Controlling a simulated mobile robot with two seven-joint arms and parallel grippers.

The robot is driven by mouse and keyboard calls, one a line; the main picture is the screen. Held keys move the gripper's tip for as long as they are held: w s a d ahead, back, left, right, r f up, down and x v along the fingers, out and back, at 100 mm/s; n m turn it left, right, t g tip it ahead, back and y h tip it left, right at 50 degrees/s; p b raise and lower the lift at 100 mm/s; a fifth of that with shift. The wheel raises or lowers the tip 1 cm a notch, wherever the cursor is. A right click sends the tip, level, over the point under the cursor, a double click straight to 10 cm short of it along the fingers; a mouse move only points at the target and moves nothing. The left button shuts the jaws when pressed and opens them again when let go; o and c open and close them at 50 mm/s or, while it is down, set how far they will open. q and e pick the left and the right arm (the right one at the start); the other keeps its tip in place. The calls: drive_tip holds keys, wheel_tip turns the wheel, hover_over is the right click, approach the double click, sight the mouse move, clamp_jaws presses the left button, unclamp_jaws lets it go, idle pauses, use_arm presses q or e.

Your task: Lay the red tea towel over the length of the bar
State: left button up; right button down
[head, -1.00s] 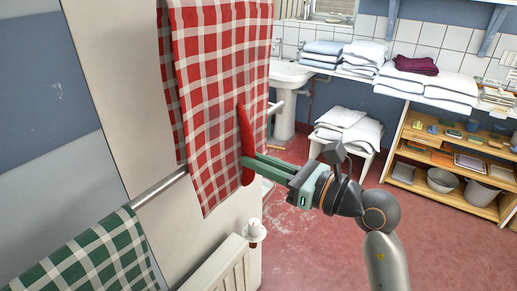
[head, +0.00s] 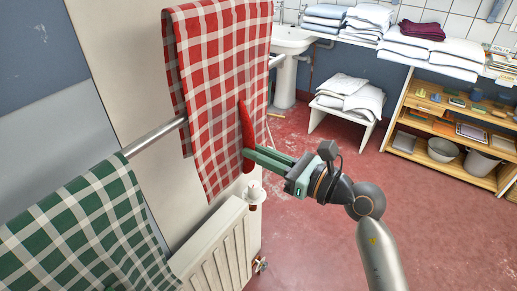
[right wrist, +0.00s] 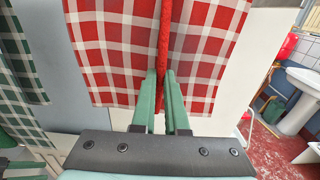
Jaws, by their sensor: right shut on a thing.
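The red checked tea towel (head: 215,85) hangs in two layers at the bar (head: 155,138), its top well above the bar's line. Its front layer hides the bar's middle; the back layer shows at the left. I cannot tell what the towel's top rests on.
A green checked towel (head: 85,235) hangs over the bar's near left part. A white radiator (head: 215,250) with a valve knob stands below. A sink (head: 290,42), a stool with folded linen (head: 350,98) and wooden shelves (head: 450,130) stand behind. The red floor at right is clear.

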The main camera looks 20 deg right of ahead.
wheel_tip(320, 180, down, 13)
drive_tip(key=b, duration=1)
drive_tip(key=shift+f, duration=0.15)
drive_tip(key=shift+f, duration=0.1)
idle(0.3)
drive_tip(key=shift+f+b, duration=0.25)
drive_tip(key=shift+b, duration=0.05)
drive_tip(key=shift+f, duration=0.1)
drive_tip(key=c, duration=0.9)
unclamp_jaws()
drive_tip(key=shift+o, duration=0.2)
